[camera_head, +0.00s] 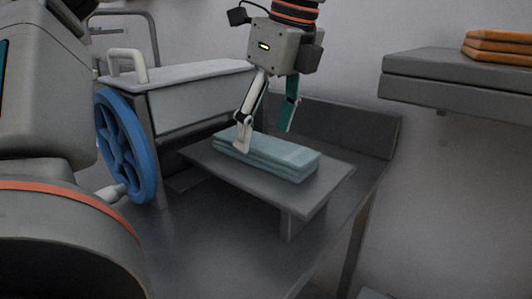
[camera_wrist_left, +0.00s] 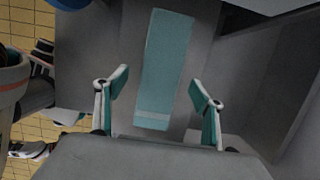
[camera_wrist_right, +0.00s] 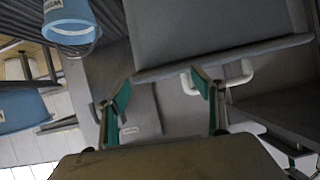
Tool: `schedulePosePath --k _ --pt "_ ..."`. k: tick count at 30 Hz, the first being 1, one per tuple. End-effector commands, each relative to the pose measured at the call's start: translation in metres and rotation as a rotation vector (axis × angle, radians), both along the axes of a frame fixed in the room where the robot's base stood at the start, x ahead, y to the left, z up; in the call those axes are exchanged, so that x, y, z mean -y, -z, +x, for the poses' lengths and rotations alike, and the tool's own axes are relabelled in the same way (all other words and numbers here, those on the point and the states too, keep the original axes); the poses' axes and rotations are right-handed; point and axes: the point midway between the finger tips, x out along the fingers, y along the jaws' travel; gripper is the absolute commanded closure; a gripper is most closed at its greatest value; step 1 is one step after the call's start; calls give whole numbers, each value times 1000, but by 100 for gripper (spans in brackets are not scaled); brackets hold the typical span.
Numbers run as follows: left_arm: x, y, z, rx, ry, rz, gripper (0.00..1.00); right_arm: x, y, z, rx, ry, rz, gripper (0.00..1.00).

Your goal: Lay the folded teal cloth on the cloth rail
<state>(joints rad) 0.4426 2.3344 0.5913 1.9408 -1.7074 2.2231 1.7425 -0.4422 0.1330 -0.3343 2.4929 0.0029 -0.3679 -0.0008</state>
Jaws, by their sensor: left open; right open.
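The folded teal cloth (camera_head: 282,160) lies flat on a small raised grey stand (camera_head: 323,190) in the head view. In the left wrist view the cloth (camera_wrist_left: 165,60) runs lengthwise between the fingers. My left gripper (camera_head: 265,138) is open just above the cloth, with one finger in front of it and one behind; I cannot tell whether they touch it. My right gripper (camera_wrist_right: 161,88) is open and empty in its wrist view, near a grey panel; it does not show clearly in the head view. A grey tube frame (camera_head: 155,38) at the back left may be the cloth rail; I cannot tell.
A blue spoked wheel (camera_head: 112,145) and a grey box with a white handle (camera_head: 126,54) stand left of the stand. A shelf (camera_head: 455,82) at the right bears folded orange cloths (camera_head: 497,48). A blue bucket (camera_wrist_right: 72,20) shows in the right wrist view.

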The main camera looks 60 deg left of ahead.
Motion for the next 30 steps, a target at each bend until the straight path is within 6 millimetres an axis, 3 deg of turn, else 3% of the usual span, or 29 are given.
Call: schedulePosePath --k 1,4,13,14,19,23,30 --pt "-2 12 0 -9 3 -3 32 -1 2 0 -4 2 7 32" --pt "-5 21 -1 -6 1 -2 32 -2 -1 1 1 5 17 32" --pt "-6 23 -2 0 0 0 32 -3 -4 3 8 5 23 32" --pt "-6 23 -2 0 0 0 35 -3 -4 3 8 5 23 32" --pt "-6 23 -2 0 0 0 79 -3 -4 3 8 5 23 32" --pt "-6 23 -2 0 0 0 85 -3 -4 2 7 5 22 32" --pt "-6 21 -2 1 0 0 85 -3 -5 3 9 5 22 32"
